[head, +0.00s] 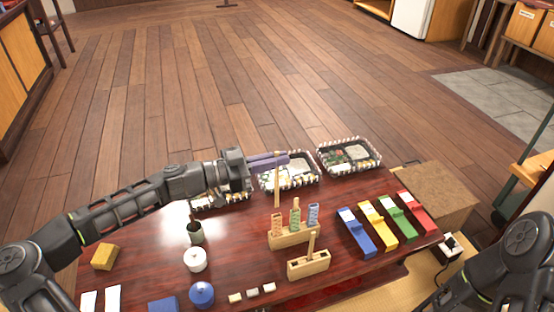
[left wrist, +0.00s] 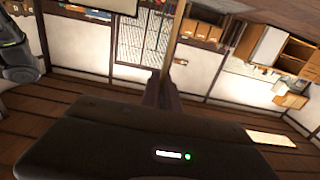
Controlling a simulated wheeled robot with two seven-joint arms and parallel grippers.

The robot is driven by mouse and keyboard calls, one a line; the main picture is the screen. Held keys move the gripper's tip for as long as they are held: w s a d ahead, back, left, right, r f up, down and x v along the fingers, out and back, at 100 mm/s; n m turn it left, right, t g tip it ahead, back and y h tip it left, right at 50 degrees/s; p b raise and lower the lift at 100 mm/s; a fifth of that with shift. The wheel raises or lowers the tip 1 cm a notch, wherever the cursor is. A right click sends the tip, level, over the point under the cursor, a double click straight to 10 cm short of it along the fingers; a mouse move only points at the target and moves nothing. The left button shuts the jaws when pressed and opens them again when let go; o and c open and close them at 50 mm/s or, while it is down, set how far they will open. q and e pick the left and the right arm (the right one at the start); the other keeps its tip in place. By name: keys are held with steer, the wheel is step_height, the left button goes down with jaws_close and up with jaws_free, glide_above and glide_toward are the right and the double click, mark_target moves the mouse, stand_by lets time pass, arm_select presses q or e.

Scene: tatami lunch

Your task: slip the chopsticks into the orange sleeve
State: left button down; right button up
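My left gripper (head: 272,161) reaches in from the left above the table, its purple fingers shut on the pale wooden chopsticks (head: 277,188). The chopsticks hang nearly upright and also show between the fingers in the left wrist view (left wrist: 175,38). In the head view, their lower end appears just above the orange patterned sleeve (head: 277,222); whether it is over the opening or touches it, I cannot tell. The sleeve stands upright at the left end of a wooden rack (head: 296,238). My right gripper is out of the picture; only the right arm shows.
A green sleeve (head: 295,212) and a blue sleeve (head: 313,212) share the rack. In front stands a wooden holder (head: 308,266) with sticks upright. Bento boxes (head: 349,170) line the back edge. Coloured cases (head: 357,236) lie right; a white pot (head: 195,260) stands left.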

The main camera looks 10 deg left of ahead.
mark_target(276, 175)
arm_select(q)
steer(key=shift+f+b, duration=0.7)
steer(key=shift+f, duration=0.65)
steer(key=shift+f+b, duration=0.45)
steer(key=shift+b, duration=0.4)
stand_by(1.0)
steer(key=shift+f, duration=0.2)
steer(key=shift+f+b, duration=0.5)
steer(key=shift+b, duration=0.15)
steer(key=shift+f, duration=0.15)
